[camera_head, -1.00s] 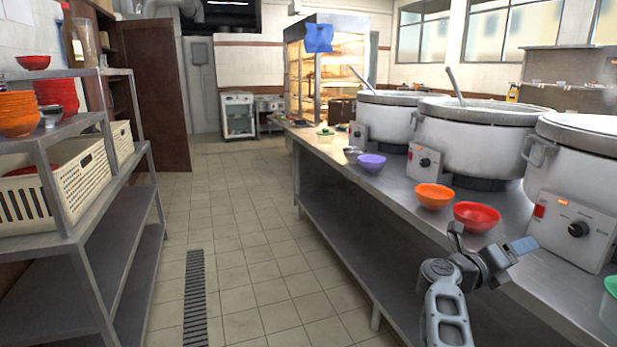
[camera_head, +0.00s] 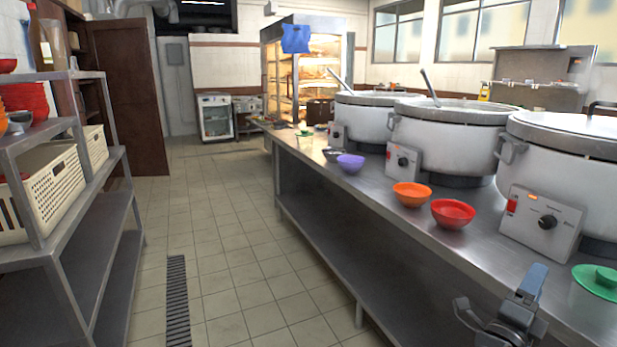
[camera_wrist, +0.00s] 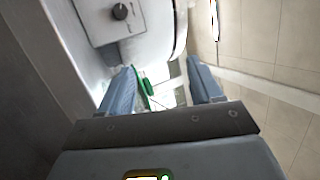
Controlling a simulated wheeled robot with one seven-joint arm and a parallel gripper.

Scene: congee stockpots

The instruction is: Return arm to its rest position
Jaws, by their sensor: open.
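My gripper (camera_head: 532,280) shows at the bottom right of the head view, beside the front edge of the steel counter (camera_head: 455,243). One blue finger is clear there; the rest of the arm is mostly below the frame. In the wrist view my gripper (camera_wrist: 164,84) has its two blue fingers spread apart with nothing held between them.
Large white stockpots (camera_head: 450,135) with control boxes line the counter. A red bowl (camera_head: 453,213), an orange bowl (camera_head: 411,194) and a purple bowl (camera_head: 350,163) stand along its front. A steel shelf (camera_head: 92,215) is at left. The tiled aisle (camera_head: 225,260) between is clear.

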